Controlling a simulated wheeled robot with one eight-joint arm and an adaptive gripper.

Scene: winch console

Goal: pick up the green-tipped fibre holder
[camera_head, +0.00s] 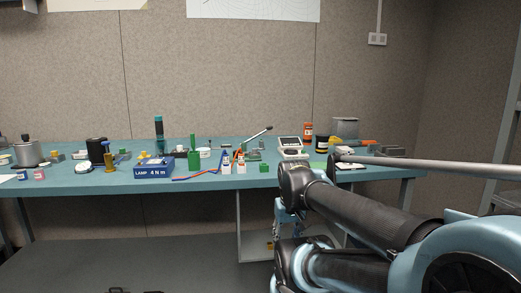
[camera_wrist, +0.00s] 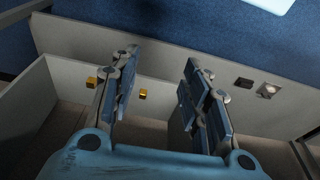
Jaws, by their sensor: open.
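I cannot single out a green-tipped fibre holder for certain. On the bench in the head view, two small white upright pieces stand side by side, one with a blue top (camera_head: 227,162) and one with a red top (camera_head: 241,163). Left of them is a green block with a tall upright part (camera_head: 194,158), and right of them a small green block (camera_head: 263,168). My gripper (camera_head: 288,212) hangs low at the bench front, partly hidden by my arm. In the wrist view my gripper (camera_wrist: 158,72) is open, with nothing between its fingers.
The blue bench (camera_head: 210,176) is crowded. A blue lamp box (camera_head: 153,170) stands left of the green block, and a meter (camera_head: 291,146) stands to the right. The wrist view shows pale panels (camera_wrist: 190,75), small yellow pieces (camera_wrist: 143,94) and a round fitting (camera_wrist: 268,90).

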